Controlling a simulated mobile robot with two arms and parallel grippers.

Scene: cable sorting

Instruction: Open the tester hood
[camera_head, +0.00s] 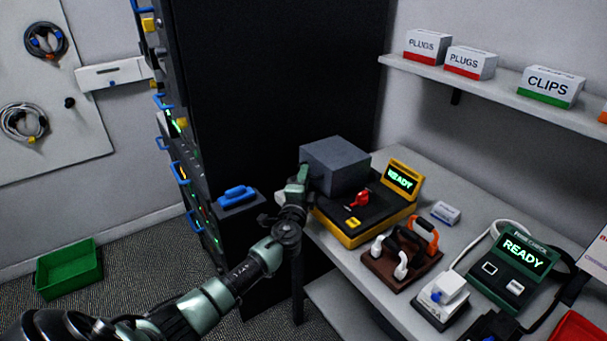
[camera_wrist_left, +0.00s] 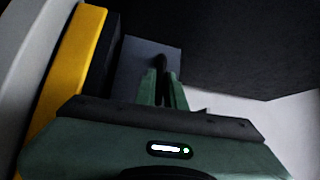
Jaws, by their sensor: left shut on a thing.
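The tester (camera_head: 346,232) is a yellow and black unit on the bench with a lit READY screen (camera_head: 401,178), a red lever (camera_head: 361,197) and a small yellow block. Its hood (camera_head: 338,160) is a grey box over the back left part of the unit; how far it is raised is hard to tell. My left gripper (camera_head: 300,176) is at the hood's near left side. In the left wrist view, the gripper (camera_wrist_left: 163,88) is shut on a dark handle (camera_wrist_left: 160,63) against the hood's grey face (camera_wrist_left: 142,60). My right gripper is not in view.
A brown stand (camera_head: 390,268) with cable plugs and a green READY checker (camera_head: 515,265) stand to the right on the bench (camera_head: 325,237). A dark rack (camera_head: 270,80) rises behind my left arm. A shelf above holds labelled boxes (camera_head: 470,62).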

